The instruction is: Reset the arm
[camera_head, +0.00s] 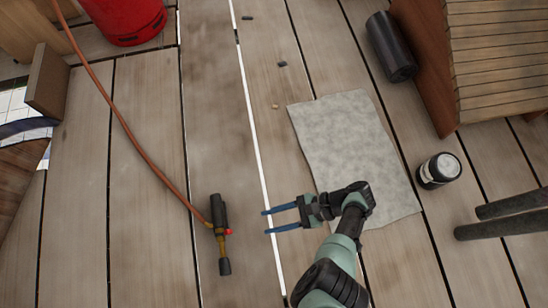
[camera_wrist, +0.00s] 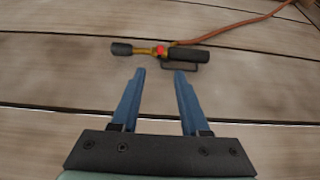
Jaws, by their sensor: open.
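My gripper (camera_head: 267,222) is open and empty, its two blue fingers pointing left in the head view. It also shows in the wrist view (camera_wrist: 158,75), with a gap between the fingers and nothing in it. A torch (camera_head: 219,232) with a black handle, brass neck and red knob lies to the left of the fingertips, apart from them. In the wrist view the torch (camera_wrist: 160,51) lies beyond the fingertips on the planks.
An orange hose (camera_head: 125,122) runs from the torch to a red cylinder (camera_head: 125,18). A grey sheet (camera_head: 340,130) lies partly under my arm.

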